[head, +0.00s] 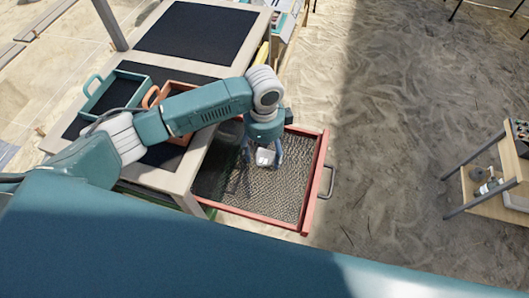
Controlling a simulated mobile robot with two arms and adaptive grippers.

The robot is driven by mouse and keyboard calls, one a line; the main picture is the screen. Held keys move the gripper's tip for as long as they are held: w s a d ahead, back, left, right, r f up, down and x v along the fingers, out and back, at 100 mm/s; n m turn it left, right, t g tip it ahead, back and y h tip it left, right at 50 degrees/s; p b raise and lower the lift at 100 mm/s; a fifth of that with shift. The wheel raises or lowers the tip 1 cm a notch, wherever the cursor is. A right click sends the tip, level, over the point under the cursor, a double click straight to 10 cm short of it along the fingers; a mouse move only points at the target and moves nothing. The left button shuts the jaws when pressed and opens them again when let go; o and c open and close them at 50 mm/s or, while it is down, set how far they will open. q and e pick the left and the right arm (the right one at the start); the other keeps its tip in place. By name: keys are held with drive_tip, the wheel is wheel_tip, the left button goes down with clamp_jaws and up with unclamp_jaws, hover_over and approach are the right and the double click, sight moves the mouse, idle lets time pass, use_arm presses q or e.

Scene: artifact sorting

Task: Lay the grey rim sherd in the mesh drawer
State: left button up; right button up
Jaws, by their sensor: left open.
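The mesh drawer (285,190) has a red frame and a wire-mesh floor, and it is pulled out from under the table. A small pale grey piece, which looks like the rim sherd (265,157), is in the drawer area below my left gripper (263,160). The gripper points down over the drawer with its fingers spread on either side of the piece. I cannot tell for sure whether the sherd rests on the mesh. My right gripper is not in view.
A teal tray (84,104) and an orange tray (188,137) stand on the wooden table (180,178) behind my left arm. Dark mats (195,32) cover parts of the tabletop. A wooden shelf stand (473,172) is at the right. Sandy ground between is clear.

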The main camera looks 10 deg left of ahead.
sight(264, 157)
use_arm(q)
wheel_tip(264, 157, up, 11)
drive_tip(key=b, duration=0.1)
drive_tip(key=shift+b, duration=0.35)
